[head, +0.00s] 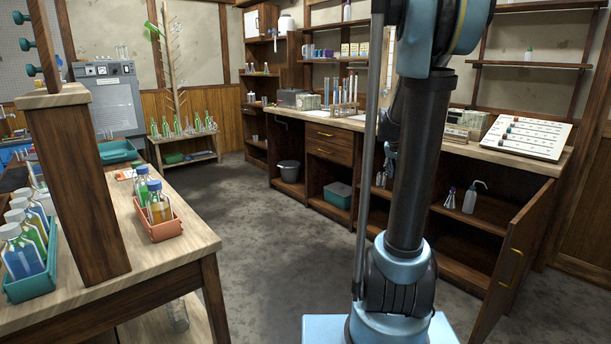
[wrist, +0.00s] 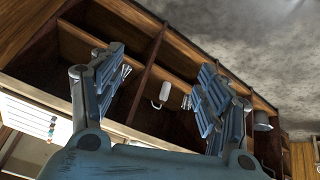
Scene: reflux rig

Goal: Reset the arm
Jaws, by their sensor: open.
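My gripper (wrist: 161,62) shows in the wrist view with its two blue-grey fingers spread wide apart. It is open, and nothing is between the pads. Behind the gap, the view is of the wooden cabinet (wrist: 146,75), seen tilted. In the head view my arm rises from its light-blue base in front of the right-hand bench and leaves the picture at the top. I cannot make out my gripper clearly there.
The bench's right cabinet door (head: 514,262) stands open beside my arm. A wash bottle (head: 470,197) stands inside the cabinet. A sloped white board (head: 527,137) lies on the bench. A wooden table (head: 185,240) with bottle trays is at left. The grey floor (head: 262,245) between is clear.

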